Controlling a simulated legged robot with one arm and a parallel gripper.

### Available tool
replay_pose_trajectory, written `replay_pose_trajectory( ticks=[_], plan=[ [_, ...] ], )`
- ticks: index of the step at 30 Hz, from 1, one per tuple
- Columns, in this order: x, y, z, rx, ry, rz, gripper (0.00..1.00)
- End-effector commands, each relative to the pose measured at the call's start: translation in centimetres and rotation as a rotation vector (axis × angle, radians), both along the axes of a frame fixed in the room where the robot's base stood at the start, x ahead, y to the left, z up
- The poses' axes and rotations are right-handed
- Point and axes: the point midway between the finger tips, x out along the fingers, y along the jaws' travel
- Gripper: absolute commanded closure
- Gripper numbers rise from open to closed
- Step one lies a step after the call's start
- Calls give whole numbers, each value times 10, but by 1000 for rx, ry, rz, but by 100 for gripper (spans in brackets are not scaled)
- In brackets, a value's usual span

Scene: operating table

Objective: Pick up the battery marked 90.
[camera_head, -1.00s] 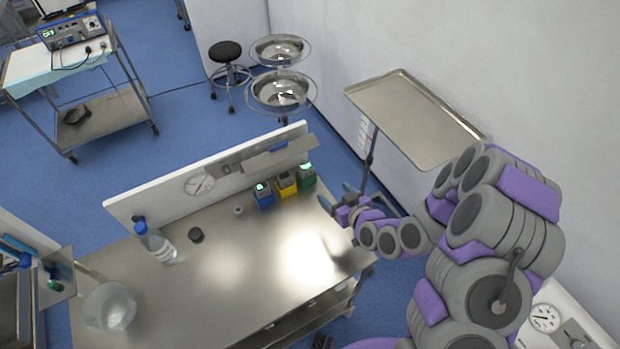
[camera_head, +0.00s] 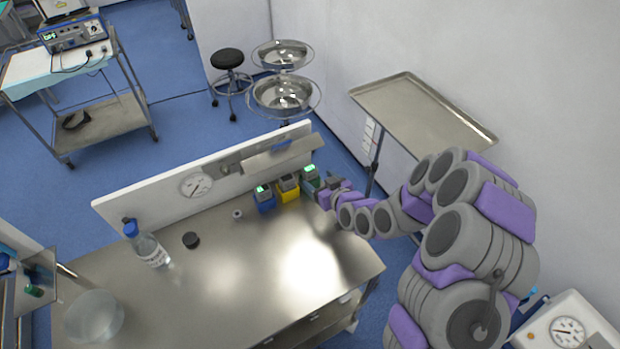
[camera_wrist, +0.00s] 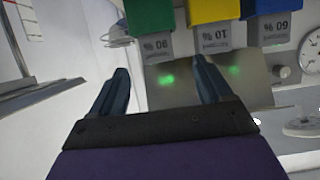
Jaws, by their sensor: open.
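The green battery (camera_head: 309,187) stands at the right end of a row of three on the metal table, against the low white back panel. In the wrist view its grey label (camera_wrist: 156,46) is upside down and appears to read 90 %. The yellow battery (camera_head: 289,195) beside it appears marked 10 %, and the blue battery (camera_head: 265,204) 60 %. My gripper (camera_head: 327,193) is just right of the green battery in the head view. In the wrist view my gripper (camera_wrist: 161,68) is open and empty, with the green battery ahead between its fingers; contact cannot be told.
A small metal ring (camera_head: 237,214), a black cap (camera_head: 191,240), a bottle (camera_head: 147,246) and a clear bowl (camera_head: 94,317) stand left on the table (camera_head: 235,280). A shelf (camera_head: 283,158) juts from the panel (camera_head: 130,199) above the batteries. The table's middle is clear.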

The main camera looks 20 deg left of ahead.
Motion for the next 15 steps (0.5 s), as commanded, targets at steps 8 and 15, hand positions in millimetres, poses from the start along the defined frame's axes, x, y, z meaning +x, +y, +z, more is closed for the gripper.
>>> replay_pose_trajectory(
  ticks=[8,15],
  plan=[
    [13,10,-5,1,-2,-1,21],
    [32,30,-14,1,-2,0,21]
  ],
)
